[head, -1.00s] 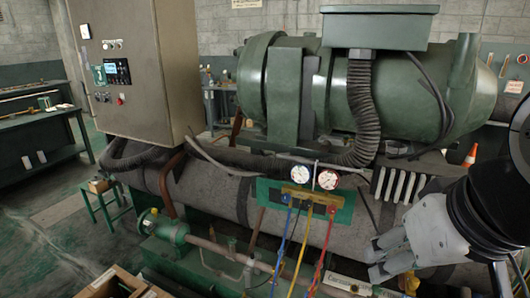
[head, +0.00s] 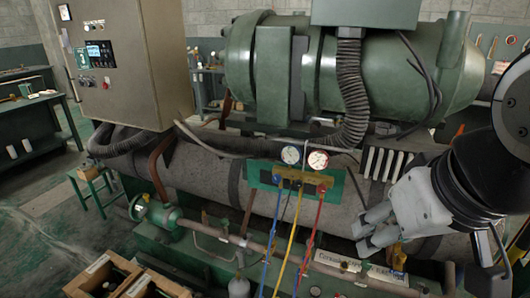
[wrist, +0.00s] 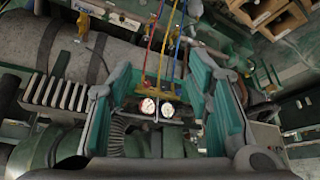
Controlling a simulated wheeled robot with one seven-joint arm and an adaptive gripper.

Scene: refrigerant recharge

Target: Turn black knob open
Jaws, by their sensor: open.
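The gauge manifold (head: 300,183) hangs in front of the grey tank, with two round dials, a yellow body and blue, yellow and red hoses. The manifold also shows in the wrist view (wrist: 158,92), between and beyond my fingers. My gripper (head: 367,232) is in front of the tank, to the right of and below the manifold in the head view. In the wrist view my gripper (wrist: 163,78) has its teal-lined fingers wide apart, with nothing held between them.
A large green compressor (head: 345,75) sits above the tank (head: 205,175). A grey control cabinet (head: 130,65) stands at left. A green valve and pipe (head: 160,220) run low along the front. Open boxes (head: 105,275) stand at bottom left, with a grey cylinder (head: 239,287) nearby.

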